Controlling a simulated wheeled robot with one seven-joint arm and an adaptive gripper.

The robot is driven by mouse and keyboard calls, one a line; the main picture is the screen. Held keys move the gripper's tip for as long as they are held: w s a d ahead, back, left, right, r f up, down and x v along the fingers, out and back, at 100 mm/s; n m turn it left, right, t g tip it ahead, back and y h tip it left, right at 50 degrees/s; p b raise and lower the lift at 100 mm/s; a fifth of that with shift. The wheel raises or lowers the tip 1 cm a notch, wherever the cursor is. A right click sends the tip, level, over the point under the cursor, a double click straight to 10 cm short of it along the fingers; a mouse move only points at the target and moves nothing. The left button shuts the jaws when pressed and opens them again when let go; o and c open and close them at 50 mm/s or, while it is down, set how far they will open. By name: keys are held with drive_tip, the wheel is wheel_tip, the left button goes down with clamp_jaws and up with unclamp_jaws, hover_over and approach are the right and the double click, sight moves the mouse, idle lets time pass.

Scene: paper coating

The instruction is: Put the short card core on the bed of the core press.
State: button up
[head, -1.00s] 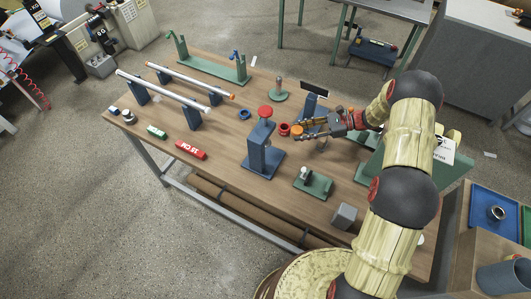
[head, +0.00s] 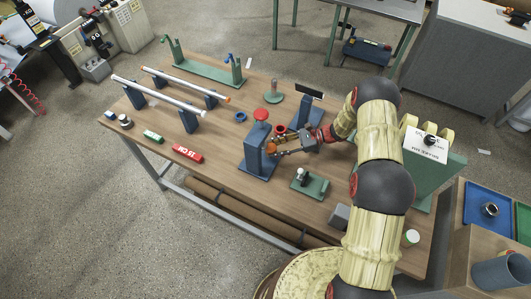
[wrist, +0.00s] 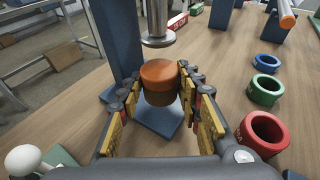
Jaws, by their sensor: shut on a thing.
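The short card core (wrist: 161,82), a brown cylinder with an orange top, is between the fingers of my gripper (wrist: 160,98). My gripper also shows in the head view (head: 279,149), reaching in from the right, shut on the core. The core press (head: 255,146) is blue with a red knob on top. Its steel ram (wrist: 157,28) hangs just above and behind the core in the wrist view. The blue bed (wrist: 157,122) is below the core; whether they touch I cannot tell. The fingers hide the core's sides.
Blue (wrist: 266,63), green (wrist: 264,90) and red (wrist: 262,132) rings stand right of my gripper in the wrist view. The press column (wrist: 116,40) is close on the left. A green fixture (head: 311,185) stands in front of the press in the head view.

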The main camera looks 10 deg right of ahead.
drive_tip(key=a, duration=0.1)
drive_tip(key=a+f, duration=0.2)
drive_tip(key=shift+a+f, duration=0.25)
drive_tip(key=shift+a, duration=0.15)
drive_tip(key=shift+f, duration=0.1)
drive_tip(key=shift+f, duration=0.25)
drive_tip(key=o, duration=1.1)
drive_tip(key=shift+r, duration=0.1)
drive_tip(key=shift+c, duration=0.2)
